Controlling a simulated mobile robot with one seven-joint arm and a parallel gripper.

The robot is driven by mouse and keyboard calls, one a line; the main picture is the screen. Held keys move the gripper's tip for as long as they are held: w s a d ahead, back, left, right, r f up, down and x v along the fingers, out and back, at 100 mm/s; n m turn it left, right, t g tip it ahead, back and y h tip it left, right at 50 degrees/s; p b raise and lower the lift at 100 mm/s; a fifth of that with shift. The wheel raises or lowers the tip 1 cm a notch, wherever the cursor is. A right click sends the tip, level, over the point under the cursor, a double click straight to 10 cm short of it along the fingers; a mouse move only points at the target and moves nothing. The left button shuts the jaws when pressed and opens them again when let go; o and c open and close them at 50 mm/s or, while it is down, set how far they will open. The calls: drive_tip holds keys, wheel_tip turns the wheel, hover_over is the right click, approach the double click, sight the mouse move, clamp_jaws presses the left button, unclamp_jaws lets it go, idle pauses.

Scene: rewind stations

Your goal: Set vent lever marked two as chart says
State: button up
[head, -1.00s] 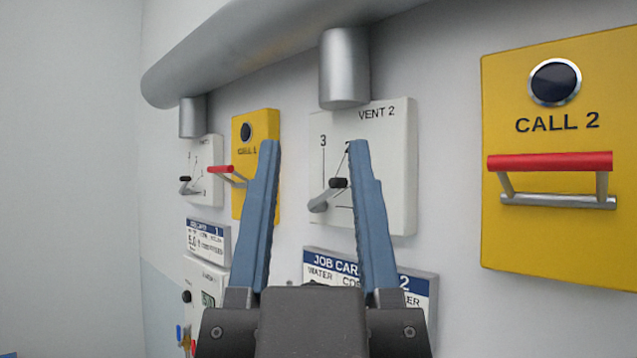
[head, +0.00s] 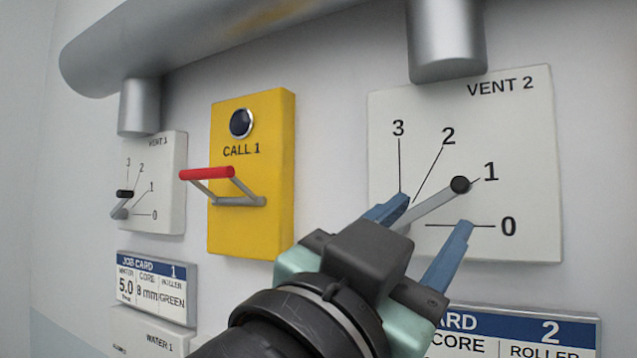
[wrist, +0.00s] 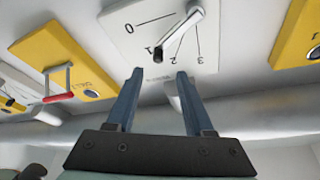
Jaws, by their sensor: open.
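The vent 2 panel (head: 525,130) is a white plate with marks 3, 2, 1 and 0. Its grey lever with a black knob (head: 460,185) appears along the line to 1. My gripper (head: 436,212) is open, with one blue finger on each side of the lever arm in the head view. In the wrist view the panel looks upside down, and the knob (wrist: 158,57) shows just beyond and between my fingertips (wrist: 160,73). I cannot tell whether either finger touches the lever. Job card 2 (head: 520,322) is partly hidden by my gripper and cut off below.
The yellow Call 1 box (head: 235,230) with a red-topped handle is left of vent 2. Vent 1 (head: 168,195) and job card 1 (head: 157,285) are farther left. A thick grey pipe (head: 190,45) with stubs runs above. Another yellow panel (wrist: 300,35) is right in the wrist view.

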sight(458, 187)
drive_tip(key=p+x, duration=0.4)
drive_tip(key=x, duration=0.5)
drive_tip(key=shift+d+r, duration=0.3)
drive_tip(key=shift+d, duration=0.05)
drive_tip(key=shift+w+d, duration=0.3)
drive_tip(key=shift+w, duration=0.1)
clamp_jaws()
idle(0.5)
